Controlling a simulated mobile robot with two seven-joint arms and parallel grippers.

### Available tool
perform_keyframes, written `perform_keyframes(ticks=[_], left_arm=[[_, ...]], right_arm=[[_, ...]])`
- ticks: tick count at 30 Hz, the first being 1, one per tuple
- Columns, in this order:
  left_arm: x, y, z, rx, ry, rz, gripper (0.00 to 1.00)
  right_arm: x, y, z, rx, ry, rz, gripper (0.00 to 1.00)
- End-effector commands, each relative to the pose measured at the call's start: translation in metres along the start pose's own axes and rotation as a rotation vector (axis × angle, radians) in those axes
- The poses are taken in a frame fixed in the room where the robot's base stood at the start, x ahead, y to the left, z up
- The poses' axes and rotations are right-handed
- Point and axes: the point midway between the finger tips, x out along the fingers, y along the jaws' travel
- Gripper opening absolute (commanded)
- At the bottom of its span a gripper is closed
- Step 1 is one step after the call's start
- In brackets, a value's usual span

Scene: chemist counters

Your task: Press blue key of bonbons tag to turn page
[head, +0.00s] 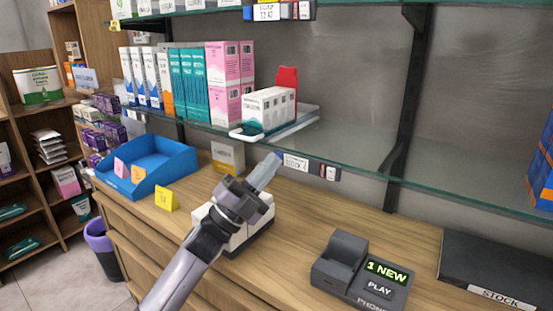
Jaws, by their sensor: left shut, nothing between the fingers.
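An electronic shelf tag (296,162) hangs on the front edge of the lower glass shelf, with a pale screen and small keys, one red, at its right end. Its text is too small to read. Another tag (267,13) is on the upper shelf edge at the top, with blue, red and pale keys beside its screen. I cannot tell which one is the bonbons tag. My left gripper (271,163) is shut and empty, its tips pointing up beside the left end of the lower tag. A blue key on the lower tag is not visible. My right gripper is not in view.
White boxes (268,107) stand in a tray above the lower tag. A white-and-black device (237,240) sits under my left arm. A phone dock (366,270), blue bin (150,165) and stock box (490,262) are on the counter. A shelf bracket (404,120) stands at right.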

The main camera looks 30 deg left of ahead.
Motion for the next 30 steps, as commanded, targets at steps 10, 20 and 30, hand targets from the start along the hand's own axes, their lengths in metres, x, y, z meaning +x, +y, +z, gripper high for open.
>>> perform_keyframes(ticks=[10, 20, 30], left_arm=[[-0.007, -0.005, -0.005, 0.0, -0.002, 0.001, 0.0], [-0.013, -0.009, -0.009, 0.0, -0.001, 0.0, 0.0], [-0.023, -0.018, -0.017, 0.001, -0.001, 0.001, 0.0]], right_arm=[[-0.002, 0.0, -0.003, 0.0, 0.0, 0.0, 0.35], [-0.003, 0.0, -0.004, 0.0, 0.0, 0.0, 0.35], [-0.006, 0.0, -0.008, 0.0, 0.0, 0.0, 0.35]])
